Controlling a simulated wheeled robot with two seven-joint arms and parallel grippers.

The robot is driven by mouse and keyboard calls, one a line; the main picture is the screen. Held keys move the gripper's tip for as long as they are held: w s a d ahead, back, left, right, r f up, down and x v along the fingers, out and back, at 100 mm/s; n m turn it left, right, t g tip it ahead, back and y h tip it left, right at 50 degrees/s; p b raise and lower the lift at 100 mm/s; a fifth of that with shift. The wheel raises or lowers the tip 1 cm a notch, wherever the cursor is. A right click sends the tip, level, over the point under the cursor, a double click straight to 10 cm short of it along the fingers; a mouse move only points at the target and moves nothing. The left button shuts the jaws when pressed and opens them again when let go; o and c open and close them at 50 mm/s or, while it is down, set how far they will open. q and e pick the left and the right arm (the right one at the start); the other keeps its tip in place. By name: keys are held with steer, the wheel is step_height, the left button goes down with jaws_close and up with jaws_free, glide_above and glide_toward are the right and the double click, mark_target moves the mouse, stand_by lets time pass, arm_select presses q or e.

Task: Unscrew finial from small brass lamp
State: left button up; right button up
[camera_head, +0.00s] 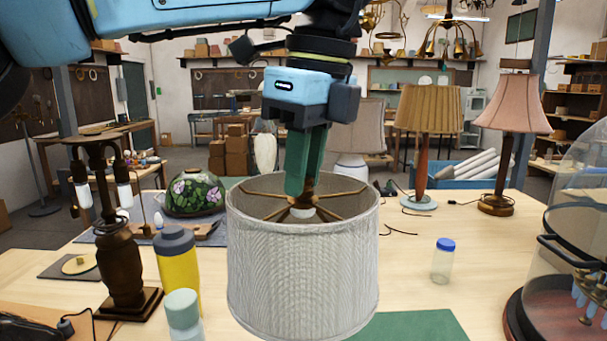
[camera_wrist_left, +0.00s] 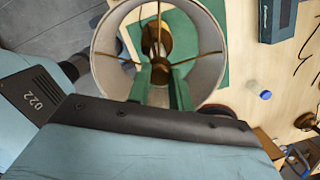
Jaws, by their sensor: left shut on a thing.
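A pale grey drum lampshade (camera_head: 303,265) stands in the front middle of the head view, with brass spokes (camera_head: 265,209) meeting at its centre. My left gripper (camera_head: 302,190) comes down from above with its green fingers inside the shade's top opening, shut at the hub on the finial, which the fingers mostly hide. In the left wrist view the fingers (camera_wrist_left: 160,72) reach into the shade (camera_wrist_left: 213,45), and part of the brass lamp (camera_wrist_left: 157,42) shows through it. The shade hides the lamp's body in the head view. My right gripper is not in view.
A green mat (camera_head: 420,326) lies under the lamp's area. A yellow bottle (camera_head: 179,275), a pale-capped bottle (camera_head: 183,318) and a dark lamp base (camera_head: 123,265) stand left. A blue-capped jar (camera_head: 443,261) and a glass dome (camera_head: 575,235) are right. Bare table lies around the jar.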

arm_select(q)
steer(key=shift+n, duration=0.4)
steer(key=n, duration=0.4)
steer(key=shift+g+b, duration=0.4)
steer(key=n, duration=0.4)
steer(key=shift+g, duration=0.3)
steer(key=o, duration=1)
steer(key=shift+w, duration=0.1)
